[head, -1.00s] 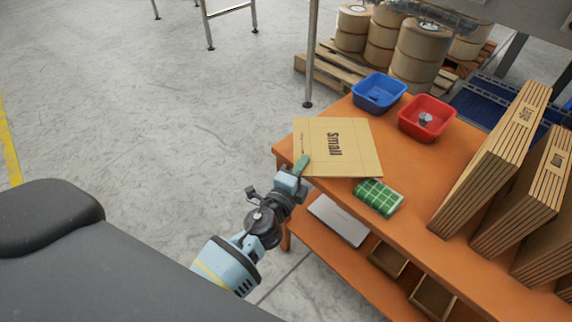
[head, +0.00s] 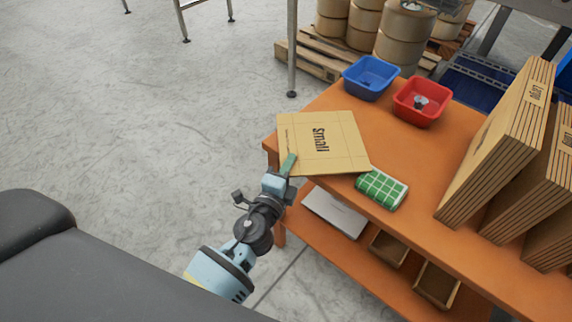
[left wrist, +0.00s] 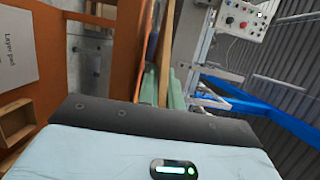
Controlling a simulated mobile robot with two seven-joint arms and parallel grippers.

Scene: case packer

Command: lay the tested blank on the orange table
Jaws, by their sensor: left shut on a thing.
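The tested blank is a flat tan cardboard sheet (head: 335,143) marked "small". In the head view it is over the left end of the orange table (head: 400,150), roughly level, its near edge by the table's front edge. I cannot tell whether it touches the top. My left gripper (head: 288,163) is shut on the blank's near left edge. In the left wrist view the blank (left wrist: 166,45) shows edge-on between the green fingers (left wrist: 164,88). My right gripper is not in view.
A green checked cloth (head: 382,188) lies just right of the blank. A blue bin (head: 371,77) and a red bin (head: 422,100) stand behind it. Stacks of folded cardboard (head: 497,145) fill the right side. A lower shelf holds a grey-white sheet (head: 334,212) and small boxes.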

